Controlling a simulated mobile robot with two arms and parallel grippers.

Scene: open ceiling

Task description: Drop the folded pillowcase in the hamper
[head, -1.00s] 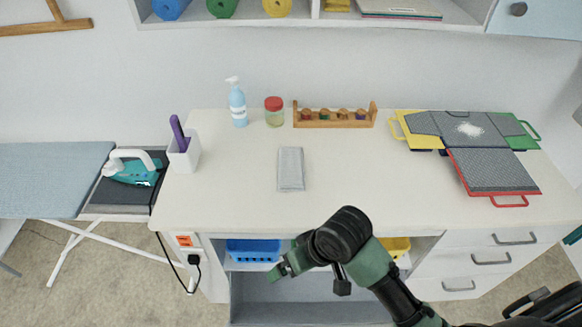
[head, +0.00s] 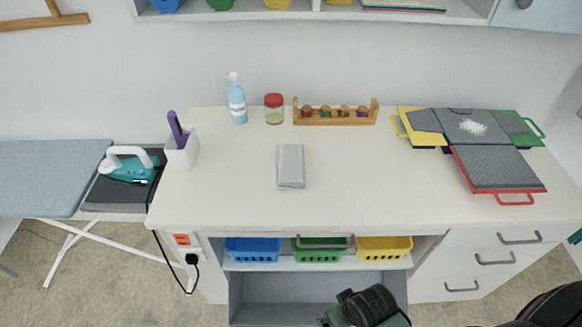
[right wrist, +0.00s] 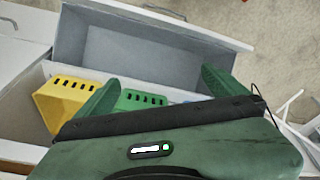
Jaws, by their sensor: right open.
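The folded pillowcase appears as a flat light-grey rectangle of cloth (head: 291,167) on the white worktop, left of its middle. No gripper touches it. A grey open box like a pulled-out drawer (head: 250,300) sits below the worktop. It also shows in the right wrist view (right wrist: 130,55) and looks empty where visible; it may be the hamper, but no label shows. My right gripper (right wrist: 160,80) is open with nothing between its fingers, above the green basket and the near part of the grey box. In the head view only its arm shows at the bottom edge. My left gripper is out of view.
Blue (head: 253,250), green (head: 320,255) and yellow (head: 384,249) baskets stand under the worktop. A spray bottle (head: 237,103), jar (head: 274,109) and wooden rack (head: 335,115) stand at the back. Overlapping boards (head: 495,165) lie right; an iron (head: 130,168) stands left. The worktop around the cloth is clear.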

